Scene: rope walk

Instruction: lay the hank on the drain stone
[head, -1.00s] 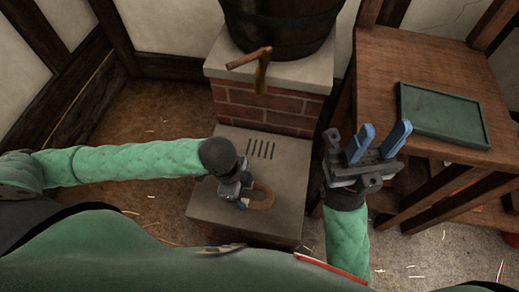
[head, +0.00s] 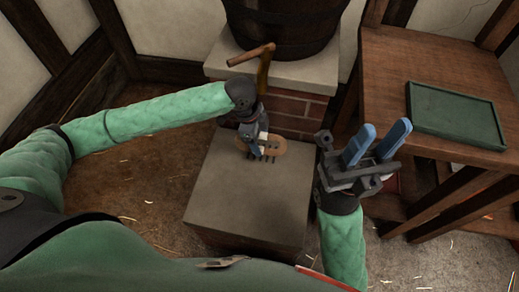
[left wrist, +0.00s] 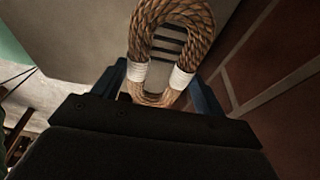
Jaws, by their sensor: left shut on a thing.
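The hank (head: 275,147) is a loop of tan rope; the left wrist view (left wrist: 204,38) shows two white bindings on it. My left gripper (head: 256,152) is shut on one end of the hank. The drain stone (head: 240,195) is a grey block with dark slots near its back. The hank is over the slots, which show through the loop in the left wrist view. I cannot tell whether it touches the stone. My right gripper (head: 373,143) is open and empty, right of the stone, with blue fingers apart.
A wooden barrel (head: 283,30) with a tap (head: 263,67) stands on a brick plinth (head: 296,105) right behind the stone, close to my left gripper. A wooden table (head: 440,65) with a green tray (head: 455,115) is at right. The stone's front top is clear.

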